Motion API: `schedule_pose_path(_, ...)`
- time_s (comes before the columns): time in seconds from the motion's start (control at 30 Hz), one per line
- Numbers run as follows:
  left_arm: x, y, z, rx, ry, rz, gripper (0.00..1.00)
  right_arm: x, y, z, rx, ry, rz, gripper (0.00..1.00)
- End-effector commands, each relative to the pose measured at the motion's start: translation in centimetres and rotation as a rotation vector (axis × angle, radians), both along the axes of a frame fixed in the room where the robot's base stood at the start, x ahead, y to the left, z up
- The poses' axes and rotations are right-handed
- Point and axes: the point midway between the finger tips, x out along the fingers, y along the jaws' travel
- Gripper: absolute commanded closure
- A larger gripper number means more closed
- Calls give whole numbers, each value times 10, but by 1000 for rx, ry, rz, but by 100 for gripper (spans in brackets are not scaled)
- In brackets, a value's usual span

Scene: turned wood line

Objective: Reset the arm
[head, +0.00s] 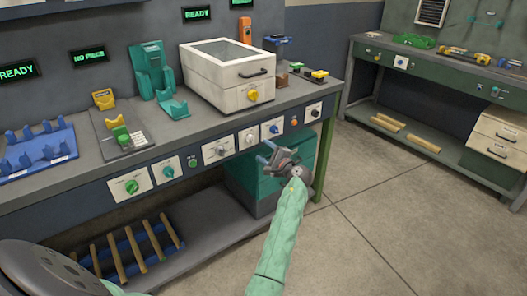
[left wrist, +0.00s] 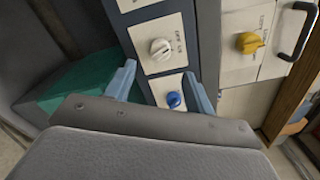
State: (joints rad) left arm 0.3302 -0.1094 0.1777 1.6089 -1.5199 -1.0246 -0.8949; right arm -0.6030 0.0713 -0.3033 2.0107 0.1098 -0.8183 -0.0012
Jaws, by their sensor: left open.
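My left gripper (head: 266,152) is in front of the workbench's front panel, at the end of my mint-green arm. In the left wrist view its two blue-grey fingers (left wrist: 160,84) stand apart with nothing between them. Beyond the fingers are a white knob (left wrist: 160,49) and a blue knob (left wrist: 174,99) on pale plates. In the head view the gripper is just below the blue knob (head: 274,129). I cannot tell how close the fingertips are to the panel. My right gripper is not in view.
The workbench (head: 75,185) carries a white drawer box (head: 213,88), a teal stand (head: 148,70) and a blue rack (head: 35,150). A teal bin (head: 243,180) is under it. A second bench (head: 420,70) stands at right. Open floor (head: 375,225) lies between.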

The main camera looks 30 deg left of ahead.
Motion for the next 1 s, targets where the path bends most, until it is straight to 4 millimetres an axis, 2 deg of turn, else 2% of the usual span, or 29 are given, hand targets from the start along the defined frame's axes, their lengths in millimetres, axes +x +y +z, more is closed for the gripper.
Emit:
schedule_pose_path(0.43,0,0,0,-4,-10,0,46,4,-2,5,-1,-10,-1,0)
schedule_pose_path(0.63,-4,2,-2,-57,-107,26,46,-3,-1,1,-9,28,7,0)
schedule_pose_path(0.8,-11,3,-18,-226,-255,70,46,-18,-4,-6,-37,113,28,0)
schedule_pose_path(1.0,-19,-4,-19,-467,-450,119,46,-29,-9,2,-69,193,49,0)
